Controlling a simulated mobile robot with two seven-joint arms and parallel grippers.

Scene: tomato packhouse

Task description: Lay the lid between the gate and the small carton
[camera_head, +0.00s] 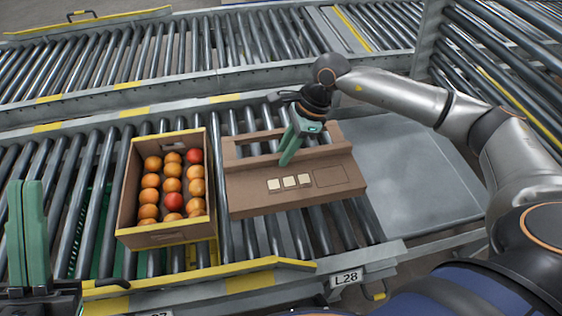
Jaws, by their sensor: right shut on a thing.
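The lid (250,191) is a flat brown cardboard piece with pale square labels and a cut-out strip along its far side. It is over the rollers; I cannot tell if it touches them. My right gripper (287,160) is shut on its far part, reaching in from the right. The small carton (167,239), open and brown, stands left of the lid, filled with orange and red tomatoes. A narrow strip of rollers shows between them. My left gripper (27,240) is upright at the left edge, away from both, its finger gap unclear. I cannot identify the gate with certainty.
A yellow-edged rail (235,271) runs along the front of the roller bed, with a label L28 (346,278) to its right. A grey plate (415,175) lies right of the rollers. Another roller conveyor (160,55) runs behind. Bare rollers lie left of the carton.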

